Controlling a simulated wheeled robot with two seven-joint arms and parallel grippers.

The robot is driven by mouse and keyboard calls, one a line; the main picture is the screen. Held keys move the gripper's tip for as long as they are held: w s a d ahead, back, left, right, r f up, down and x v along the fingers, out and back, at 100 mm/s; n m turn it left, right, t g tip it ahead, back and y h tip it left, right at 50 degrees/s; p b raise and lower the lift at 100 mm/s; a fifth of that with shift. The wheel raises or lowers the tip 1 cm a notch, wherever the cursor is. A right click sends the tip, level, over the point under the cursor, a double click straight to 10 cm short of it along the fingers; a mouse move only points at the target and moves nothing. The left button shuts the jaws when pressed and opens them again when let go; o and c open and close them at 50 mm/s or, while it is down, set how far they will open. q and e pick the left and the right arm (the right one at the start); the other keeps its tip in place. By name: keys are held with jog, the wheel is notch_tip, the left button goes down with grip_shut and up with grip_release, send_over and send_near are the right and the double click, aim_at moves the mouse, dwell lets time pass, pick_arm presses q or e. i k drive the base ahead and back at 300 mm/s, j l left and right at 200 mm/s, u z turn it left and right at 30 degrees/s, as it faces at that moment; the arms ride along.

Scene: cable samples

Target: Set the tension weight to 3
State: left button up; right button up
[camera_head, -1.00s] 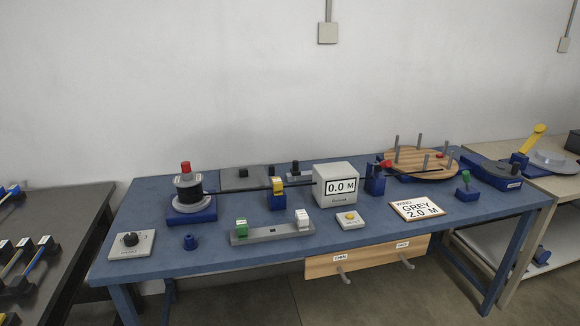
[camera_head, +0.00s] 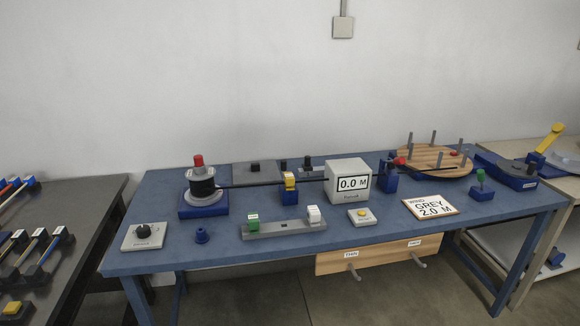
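Nothing in view is readably marked as the tension weight. A square plate with a black dial knob (camera_head: 142,232) lies at the table's front left; its markings are too small to read. A dark cable spool with a red top (camera_head: 201,184) stands on a blue base behind it. A grey plate with a dark knob (camera_head: 255,168) and small dark posts (camera_head: 307,163) stand at the back. Neither of my grippers is in view.
The blue table (camera_head: 240,256) also holds a display box reading 0.0 M (camera_head: 352,184), a yellow button (camera_head: 362,214), a sign reading GREY 2.0 M (camera_head: 431,208) and a pegged wooden disc (camera_head: 428,160). A dark rack table (camera_head: 75,246) stands left.

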aim_at(307, 167)
jog(key=i+l+z, duration=0.15)
jog(key=i+l, duration=0.2)
jog(key=i+l+z, duration=0.2)
jog(key=i, duration=0.35)
jog(key=i+l+z, duration=0.15)
jog(key=i+l, duration=0.15)
jog(key=i, duration=0.2)
